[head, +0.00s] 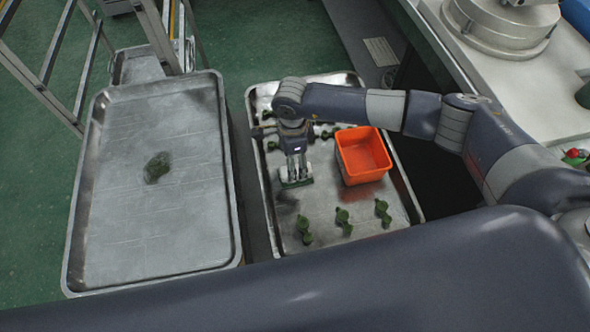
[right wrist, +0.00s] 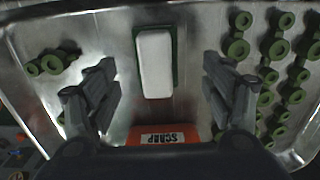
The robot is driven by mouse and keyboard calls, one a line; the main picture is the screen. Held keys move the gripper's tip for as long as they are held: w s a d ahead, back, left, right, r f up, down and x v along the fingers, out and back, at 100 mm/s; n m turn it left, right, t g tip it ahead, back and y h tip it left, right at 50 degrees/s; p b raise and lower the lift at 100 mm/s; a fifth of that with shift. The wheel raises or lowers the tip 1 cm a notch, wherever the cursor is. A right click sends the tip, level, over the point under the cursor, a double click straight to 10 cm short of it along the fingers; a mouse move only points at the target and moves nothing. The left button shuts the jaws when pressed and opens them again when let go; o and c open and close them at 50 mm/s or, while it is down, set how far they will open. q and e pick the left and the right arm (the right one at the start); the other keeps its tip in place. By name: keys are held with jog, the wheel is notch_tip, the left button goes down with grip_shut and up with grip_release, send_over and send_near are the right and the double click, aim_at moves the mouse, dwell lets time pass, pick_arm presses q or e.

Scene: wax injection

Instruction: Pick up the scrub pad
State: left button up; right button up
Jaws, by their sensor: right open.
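The scrub pad (right wrist: 155,64) is a white block with a dark green edge, lying flat on the metal tray. It also shows in the head view (head: 296,184), partly hidden under my right gripper (head: 297,172). In the right wrist view my right gripper (right wrist: 158,80) is open, with one finger on each side of the pad and clear gaps between. The gripper points down at the tray. My left gripper is not in view.
An orange scrap bin (head: 363,155) stands on the right tray (head: 331,225), close to the gripper. Several green wax parts (head: 343,220) lie around on this tray. The left tray (head: 190,225) holds one dark green lump (head: 157,167) and is otherwise clear.

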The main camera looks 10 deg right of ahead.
jog(key=shift+f, duration=0.65)
jog(key=f, duration=0.1)
jog(key=f+p, duration=0.1)
jog(key=f, duration=0.1)
jog(key=shift+s+d+f, duration=0.3)
jog(key=shift+d, duration=0.05)
jog(key=shift+f, duration=0.5)
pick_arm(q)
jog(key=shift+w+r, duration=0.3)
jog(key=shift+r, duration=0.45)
pick_arm(e)
jog(key=c, duration=1.2)
